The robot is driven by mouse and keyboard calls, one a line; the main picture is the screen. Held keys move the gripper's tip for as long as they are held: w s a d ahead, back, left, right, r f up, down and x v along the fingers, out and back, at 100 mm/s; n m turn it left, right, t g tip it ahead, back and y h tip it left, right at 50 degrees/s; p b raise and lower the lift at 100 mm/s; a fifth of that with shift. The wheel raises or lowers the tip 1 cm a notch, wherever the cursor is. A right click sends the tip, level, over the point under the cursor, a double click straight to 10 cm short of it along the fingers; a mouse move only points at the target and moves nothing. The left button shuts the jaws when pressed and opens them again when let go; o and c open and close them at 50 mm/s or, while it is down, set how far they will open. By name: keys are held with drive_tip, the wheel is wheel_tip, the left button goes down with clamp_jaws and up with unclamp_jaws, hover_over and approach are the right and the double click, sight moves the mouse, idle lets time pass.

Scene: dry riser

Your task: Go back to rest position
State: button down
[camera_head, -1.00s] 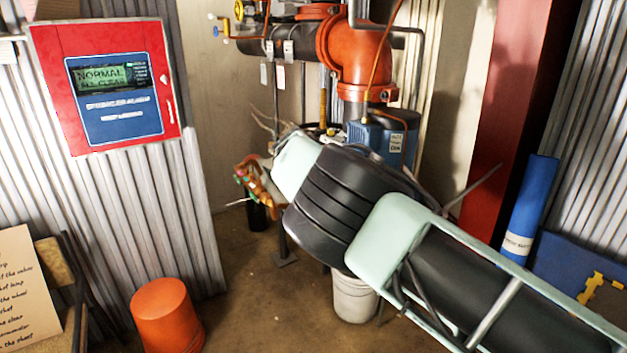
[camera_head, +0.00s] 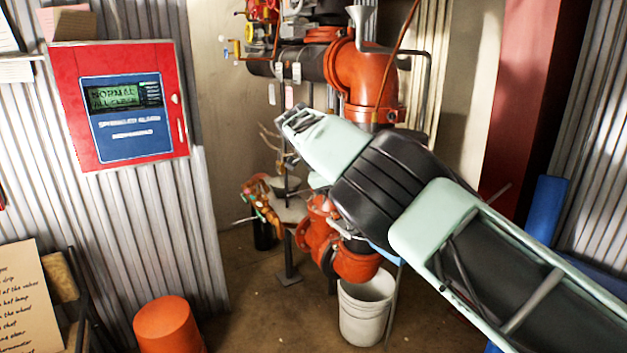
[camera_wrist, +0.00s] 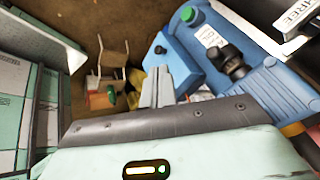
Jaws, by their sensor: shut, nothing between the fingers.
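My gripper (camera_wrist: 157,88) is shut with nothing between its fingers in the wrist view. In the head view, my arm reaches in from the lower right, and its pale green end with the small dark gripper (camera_head: 290,122) is up in front of the orange pipework. The gripper looks apart from the pipes. In the wrist view, a blue box-like unit (camera_wrist: 262,82) with a dark fitting lies beyond the fingers on the right. My arm hides part of the pipework behind it.
A red alarm panel (camera_head: 125,105) hangs on the corrugated wall at left. An orange pipe elbow (camera_head: 362,80) stands behind my arm. A white bucket (camera_head: 367,308) and an orange bucket (camera_head: 167,325) are on the floor. A blue cylinder (camera_head: 545,210) stands at right. Floor between the buckets is clear.

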drive_tip(key=s+d+n+g+y+p, duration=0.1)
drive_tip(key=s+d+n+y, duration=0.1)
drive_tip(key=s+n, duration=1.2)
drive_tip(key=s+d+n+y+p, duration=0.1)
drive_tip(key=s+n+y, duration=0.3)
drive_tip(key=s+n, duration=1.1)
drive_tip(key=s+d+r, duration=0.1)
drive_tip(key=s, duration=1.6)
drive_tip(key=shift+s+d+g+y, duration=0.15)
drive_tip(key=shift+s+g+y, duration=0.15)
drive_tip(key=shift+s+g, duration=0.1)
